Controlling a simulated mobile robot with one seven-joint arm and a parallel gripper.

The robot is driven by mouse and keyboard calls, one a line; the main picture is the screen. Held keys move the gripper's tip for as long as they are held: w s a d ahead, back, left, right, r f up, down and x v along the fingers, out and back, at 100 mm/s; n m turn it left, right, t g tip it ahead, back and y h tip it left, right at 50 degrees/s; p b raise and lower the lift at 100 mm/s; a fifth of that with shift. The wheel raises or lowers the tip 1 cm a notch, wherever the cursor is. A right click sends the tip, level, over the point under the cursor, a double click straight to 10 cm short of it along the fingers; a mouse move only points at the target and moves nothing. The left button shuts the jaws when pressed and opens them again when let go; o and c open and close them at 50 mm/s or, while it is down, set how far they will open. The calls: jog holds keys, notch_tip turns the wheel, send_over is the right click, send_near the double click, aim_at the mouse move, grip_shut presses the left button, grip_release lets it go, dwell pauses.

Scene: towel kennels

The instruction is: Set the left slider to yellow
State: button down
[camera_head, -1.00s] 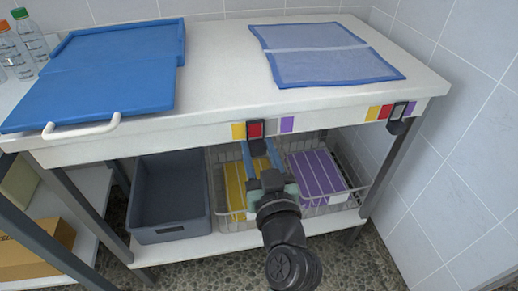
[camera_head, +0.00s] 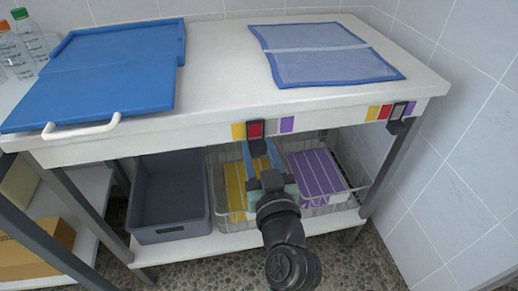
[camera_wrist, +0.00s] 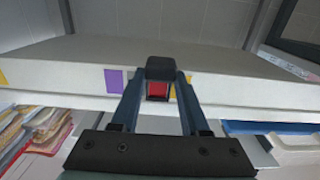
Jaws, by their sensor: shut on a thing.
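The left slider (camera_head: 256,130) sits on the front edge of the table, between a yellow patch (camera_head: 238,131) and a purple patch (camera_head: 287,124). Its frame shows red. In the wrist view, the slider's black knob (camera_wrist: 160,68) is between my fingertips, with the red window (camera_wrist: 157,90) just below it. There the purple patch (camera_wrist: 114,80) is to the left and a sliver of yellow (camera_wrist: 173,91) to the right. My gripper (camera_head: 261,150) reaches up from below and is shut on the knob. Its fingers partly cover the strip in the wrist view.
The right slider (camera_head: 398,110) is on the same edge, beside yellow, red and purple patches. A blue board (camera_head: 110,75) and a blue-edged mesh cloth (camera_head: 325,55) lie on top. A grey bin (camera_head: 168,200) and wire baskets (camera_head: 330,208) with folded towels stand below. A tiled wall bounds the right.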

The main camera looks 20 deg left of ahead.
jog(key=shift+s+a+f+p, duration=0.1)
jog(key=shift+s+a+p, duration=0.2)
jog(key=shift+s+a, duration=0.4)
jog(key=shift+s+a+p, duration=0.25)
jog(key=shift+s+a, duration=0.1)
jog(key=shift+a, duration=0.5)
jog(key=shift+c, duration=2)
grip_release()
jog(key=shift+d, duration=0.1)
send_near(236, 141)
jog(key=v, duration=0.7)
jog(key=shift+w+b, duration=0.1)
jog(key=shift+b, duration=0.35)
